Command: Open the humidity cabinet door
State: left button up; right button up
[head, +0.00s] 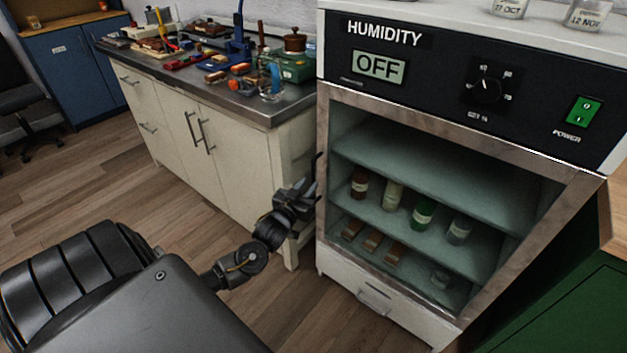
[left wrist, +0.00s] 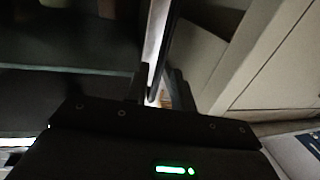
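The white humidity cabinet (head: 345,262) stands at the right, with a black control panel (head: 435,75) reading "HUMIDITY" and "OFF". Its door (head: 322,130) has a metal frame around a clear middle and looks closed. A dark upright handle (head: 318,168) is at the door's left edge. My left gripper (head: 306,198) is at this edge, by the handle's lower part. In the left wrist view the handle (left wrist: 168,45) runs down between my two open fingers (left wrist: 158,92), with a gap showing on its right side. Whether a finger touches it is unclear. My right gripper is not in view.
Bottles (head: 422,214) and small blocks (head: 372,241) sit on the cabinet shelves. A workbench (head: 215,150) crowded with tools stands close on the left of the cabinet. A green cabinet (head: 560,310) is at the right. Wooden floor (head: 110,185) is clear in front of the bench.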

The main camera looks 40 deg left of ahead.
aim_at(313, 180)
pick_arm(q)
jog(key=shift+x, duration=2.2)
grip_shut()
